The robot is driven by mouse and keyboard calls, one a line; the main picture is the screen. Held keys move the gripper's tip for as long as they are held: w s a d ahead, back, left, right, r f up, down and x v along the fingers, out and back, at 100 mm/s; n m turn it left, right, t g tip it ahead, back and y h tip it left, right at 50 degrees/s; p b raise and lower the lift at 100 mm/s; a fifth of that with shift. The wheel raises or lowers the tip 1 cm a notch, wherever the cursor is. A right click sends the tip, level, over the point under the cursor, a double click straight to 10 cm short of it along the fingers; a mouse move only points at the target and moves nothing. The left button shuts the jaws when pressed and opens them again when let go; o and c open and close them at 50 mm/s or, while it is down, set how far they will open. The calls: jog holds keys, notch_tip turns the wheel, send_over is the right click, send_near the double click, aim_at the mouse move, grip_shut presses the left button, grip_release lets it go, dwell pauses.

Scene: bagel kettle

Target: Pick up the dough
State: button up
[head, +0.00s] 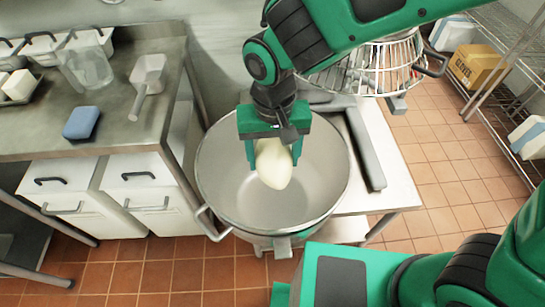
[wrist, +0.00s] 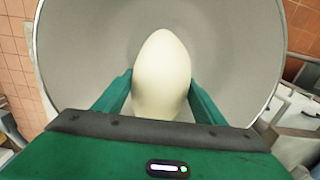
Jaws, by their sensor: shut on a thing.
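The dough (head: 273,164) is a smooth, pale, egg-shaped lump. My gripper (head: 272,158) is shut on it, with one green finger on each side, and holds it over the open metal bowl (head: 225,190). In the wrist view the dough (wrist: 162,75) sits between the two fingers of my gripper (wrist: 160,98), with its tapered end pointing away. The inside of the bowl (wrist: 80,60) fills the background there, and no other dough shows in it. The dough's upper part is hidden by the gripper in the head view.
A steel counter (head: 120,120) at left holds a blue sponge (head: 82,122), a scoop (head: 148,75) and a clear jug (head: 88,68). A wire whisk guard (head: 365,68) is behind the bowl. Wire shelves with boxes (head: 475,66) stand at right. Tiled floor is open at right.

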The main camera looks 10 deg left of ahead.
aim_at(273, 149)
jog(key=shift+r, duration=0.25)
jog(key=shift+r, duration=1.85)
jog(key=shift+r, duration=0.15)
jog(key=shift+r, duration=1.85)
jog(key=shift+r, duration=0.1)
jog(key=shift+r, duration=0.9)
jog(key=shift+s, duration=0.1)
